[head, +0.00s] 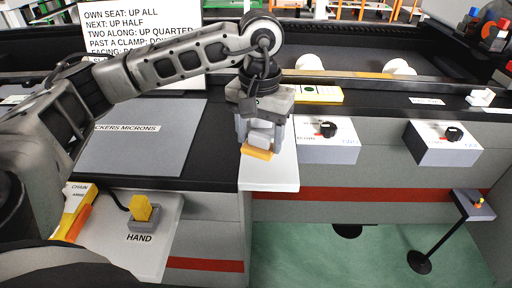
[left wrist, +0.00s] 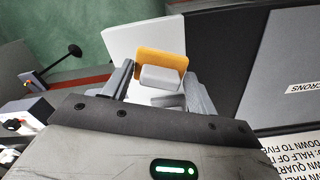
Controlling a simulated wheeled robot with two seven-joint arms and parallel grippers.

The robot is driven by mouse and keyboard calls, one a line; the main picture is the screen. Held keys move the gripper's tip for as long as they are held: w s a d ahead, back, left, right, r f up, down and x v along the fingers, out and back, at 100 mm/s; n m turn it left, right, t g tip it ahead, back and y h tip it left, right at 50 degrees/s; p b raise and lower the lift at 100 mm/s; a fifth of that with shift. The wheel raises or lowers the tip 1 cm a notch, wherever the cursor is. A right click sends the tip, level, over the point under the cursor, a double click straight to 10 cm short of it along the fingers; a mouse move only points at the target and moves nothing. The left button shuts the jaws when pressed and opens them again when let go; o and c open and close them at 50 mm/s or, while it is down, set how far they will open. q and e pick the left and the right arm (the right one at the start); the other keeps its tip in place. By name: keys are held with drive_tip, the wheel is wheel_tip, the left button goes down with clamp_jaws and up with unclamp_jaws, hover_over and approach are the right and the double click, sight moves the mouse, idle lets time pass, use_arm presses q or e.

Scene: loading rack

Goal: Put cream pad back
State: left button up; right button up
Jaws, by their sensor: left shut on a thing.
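My left gripper (head: 260,143) is over a white plate (head: 272,175) at the counter's front edge. It is shut on a pad with a pale block as a grip and an orange face (head: 257,154). In the left wrist view the pale block (left wrist: 161,78) sits between the fingertips, with the orange face (left wrist: 162,60) beyond it over the white plate (left wrist: 130,38). I cannot tell whether the pad touches the plate. No plainly cream face shows on it. My right gripper is not in view.
A yellow-and-cream block (head: 318,95) lies behind the gripper. Control boxes with black knobs (head: 327,129) (head: 453,133) stand to the right. A grey mat (head: 140,150) lies left. A yellow hand switch (head: 142,208) stands at lower left. A sign (head: 140,30) stands behind my arm.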

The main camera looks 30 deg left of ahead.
sight(256, 145)
use_arm(q)
drive_tip(key=f, duration=0.3)
drive_tip(key=shift+s+a+f, duration=0.15)
drive_tip(key=shift+a+f, duration=0.1)
drive_tip(key=shift+a, duration=0.1)
drive_tip(key=shift+f, duration=0.2)
drive_tip(key=shift+f, duration=0.2)
drive_tip(key=o, duration=0.9)
drive_tip(key=shift+o, duration=0.2)
drive_tip(key=shift+r, duration=0.15)
